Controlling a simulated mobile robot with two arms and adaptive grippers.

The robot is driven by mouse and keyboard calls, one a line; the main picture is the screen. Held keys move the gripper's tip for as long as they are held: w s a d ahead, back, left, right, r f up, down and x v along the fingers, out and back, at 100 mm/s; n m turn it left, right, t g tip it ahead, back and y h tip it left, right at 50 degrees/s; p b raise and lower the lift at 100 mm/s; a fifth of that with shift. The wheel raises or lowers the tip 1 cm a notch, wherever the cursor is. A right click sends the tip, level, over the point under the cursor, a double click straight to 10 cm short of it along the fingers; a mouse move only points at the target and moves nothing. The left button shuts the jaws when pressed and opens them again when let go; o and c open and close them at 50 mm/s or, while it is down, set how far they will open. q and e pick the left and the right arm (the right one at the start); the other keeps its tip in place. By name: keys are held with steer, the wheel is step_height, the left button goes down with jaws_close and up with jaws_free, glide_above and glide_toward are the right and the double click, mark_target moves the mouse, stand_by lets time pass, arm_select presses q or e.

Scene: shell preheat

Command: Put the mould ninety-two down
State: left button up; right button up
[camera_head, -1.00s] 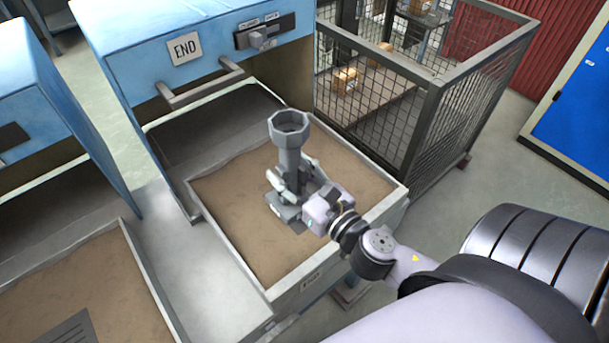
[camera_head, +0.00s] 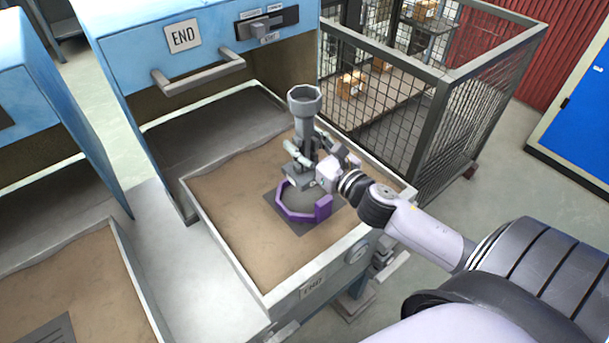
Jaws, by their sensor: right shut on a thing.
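A grey mould (camera_head: 306,135) with a tall stem and a flared octagonal top stands upright in my right gripper (camera_head: 312,168). The gripper is shut on its lower part, and the fingers partly hide it. No number is readable on it. Just below and in front of it, a purple angular frame (camera_head: 322,208) sits around a grey rounded patch on a dark plate (camera_head: 303,230) in the sand. The mould's foot overlaps the frame's back side, and I cannot tell whether they touch. My left gripper is out of view.
The sand tray (camera_head: 232,262) lies before a blue cabinet (camera_head: 125,60) marked END. Open sand surrounds the plate. Another sand tray (camera_head: 60,285) is at the lower left. A mesh cage (camera_head: 400,110) stands close behind on the right.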

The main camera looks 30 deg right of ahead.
mark_target(305, 172)
step_height(305, 172, down, 5)
steer(key=shift+r+b, duration=0.1)
steer(key=shift+b, duration=0.4)
steer(key=shift+f, duration=0.25)
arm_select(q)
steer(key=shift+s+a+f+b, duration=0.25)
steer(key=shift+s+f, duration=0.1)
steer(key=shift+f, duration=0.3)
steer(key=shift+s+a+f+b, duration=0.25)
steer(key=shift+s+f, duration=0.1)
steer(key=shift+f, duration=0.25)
arm_select(e)
steer(key=shift+f, duration=1.85)
steer(key=shift+f, duration=0.3)
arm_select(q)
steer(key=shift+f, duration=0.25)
arm_select(e)
steer(key=o, duration=1.6)
steer(key=shift+c, duration=0.2)
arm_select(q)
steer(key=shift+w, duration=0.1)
